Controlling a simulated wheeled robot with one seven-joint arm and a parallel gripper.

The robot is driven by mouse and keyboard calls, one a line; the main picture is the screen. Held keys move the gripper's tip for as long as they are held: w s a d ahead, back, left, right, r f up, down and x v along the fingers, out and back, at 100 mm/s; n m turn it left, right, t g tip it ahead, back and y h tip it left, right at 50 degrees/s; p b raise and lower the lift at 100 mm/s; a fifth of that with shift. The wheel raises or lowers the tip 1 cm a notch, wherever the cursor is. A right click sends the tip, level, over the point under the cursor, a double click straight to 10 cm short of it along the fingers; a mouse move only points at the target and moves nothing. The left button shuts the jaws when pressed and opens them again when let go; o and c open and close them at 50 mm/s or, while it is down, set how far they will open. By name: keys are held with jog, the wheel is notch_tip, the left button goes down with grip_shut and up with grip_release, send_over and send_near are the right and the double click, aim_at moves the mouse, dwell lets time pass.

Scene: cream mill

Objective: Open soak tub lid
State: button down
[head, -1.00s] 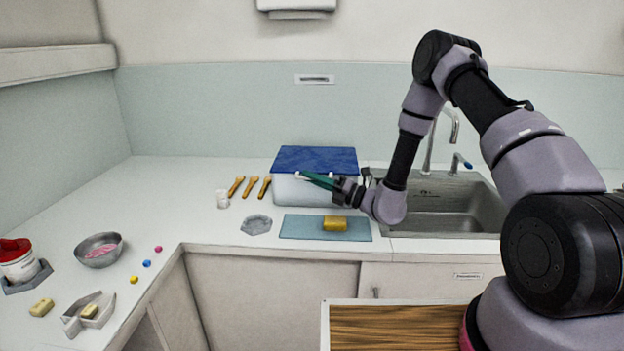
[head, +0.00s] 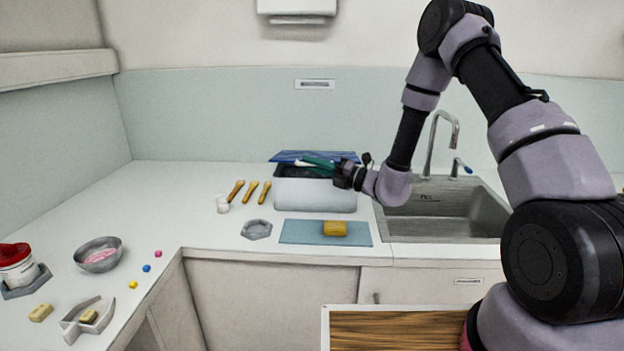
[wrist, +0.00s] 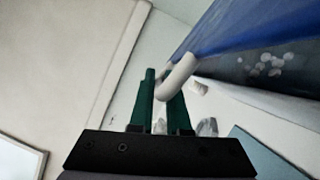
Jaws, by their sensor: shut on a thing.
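The soak tub (head: 315,193) is a white box at the back of the counter, left of the sink. Its blue lid (head: 285,156) is raised at the front and seen nearly edge-on, and the dark inside of the tub shows beneath it. My gripper (head: 312,163) reaches in from the right, its green fingers shut on the lid's white handle. The blue lid (wrist: 235,25) also shows there, above dark contents with pale bubbles.
A yellow block (head: 335,228) on a blue mat (head: 295,232) lies in front of the tub. The sink (head: 440,212) and faucet (head: 440,145) are to the right.

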jog(key=w+r+m+g+h, duration=0.1)
jog(key=w+r+m, duration=0.5)
jog(key=w+r, duration=1.1)
jog(key=shift+d+r+h, duration=0.35)
jog(key=shift+r+h, duration=0.55)
jog(key=shift+r, duration=0.35)
jog(key=c, duration=0.9)
grip_release()
jog(key=shift+s, duration=0.1)
jog(key=v, duration=1)
jog(key=shift+s+d, duration=0.15)
jog(key=shift+d, duration=0.2)
